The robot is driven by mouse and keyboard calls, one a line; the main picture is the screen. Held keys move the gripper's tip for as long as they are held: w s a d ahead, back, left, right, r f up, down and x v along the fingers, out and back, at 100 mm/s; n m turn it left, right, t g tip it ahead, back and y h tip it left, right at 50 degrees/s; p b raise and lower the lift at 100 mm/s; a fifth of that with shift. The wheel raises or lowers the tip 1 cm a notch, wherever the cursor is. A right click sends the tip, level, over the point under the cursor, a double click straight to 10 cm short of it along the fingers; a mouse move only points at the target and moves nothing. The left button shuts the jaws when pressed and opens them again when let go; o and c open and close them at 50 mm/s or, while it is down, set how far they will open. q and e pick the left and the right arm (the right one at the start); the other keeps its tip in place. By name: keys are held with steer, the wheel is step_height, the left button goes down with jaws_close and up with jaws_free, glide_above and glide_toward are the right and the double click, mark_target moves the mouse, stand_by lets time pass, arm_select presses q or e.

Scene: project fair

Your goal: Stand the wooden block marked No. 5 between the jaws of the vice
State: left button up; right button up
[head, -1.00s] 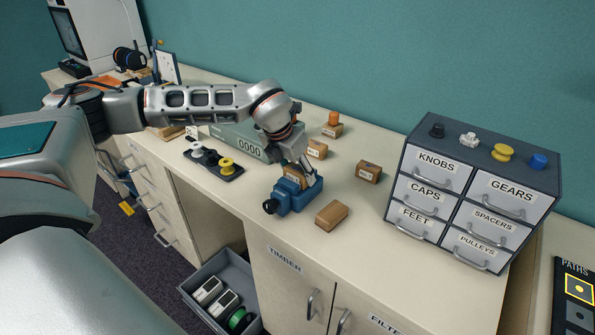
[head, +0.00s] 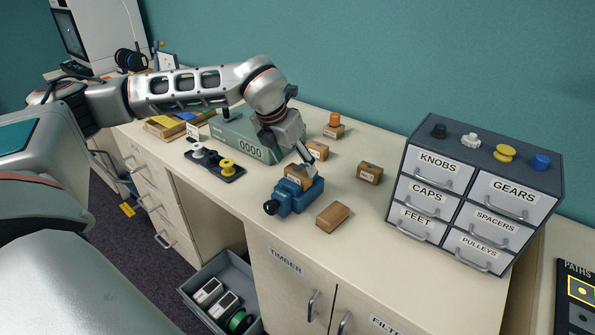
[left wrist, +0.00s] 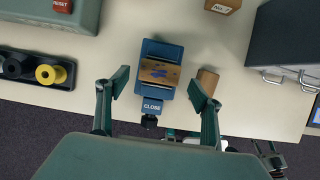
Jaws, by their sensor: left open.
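A blue vice (head: 284,203) stands near the bench's front edge; it also shows in the left wrist view (left wrist: 157,50) with a CLOSE label. A wooden block (left wrist: 160,72) with blue marking sits between its jaws; I cannot read its number. In the head view this block (head: 297,177) is partly behind the finger. My left gripper (head: 306,163) is above the vice, open; in the left wrist view its fingers (left wrist: 160,85) are apart on either side of the vice, clear of the block. A dark forked shape (left wrist: 268,157), perhaps my right gripper, shows below the bench edge.
Loose wooden blocks (head: 369,174) (head: 317,150) (head: 332,216) lie around the vice, and one more (head: 333,131) carries an orange piece. A labelled drawer unit (head: 472,195) stands right. A counter box (head: 240,135) and spool holder (head: 214,166) stand left.

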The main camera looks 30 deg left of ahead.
arm_select(q)
steer(key=v, duration=0.6)
steer(key=shift+r, duration=0.3)
steer(key=shift+s, duration=0.1)
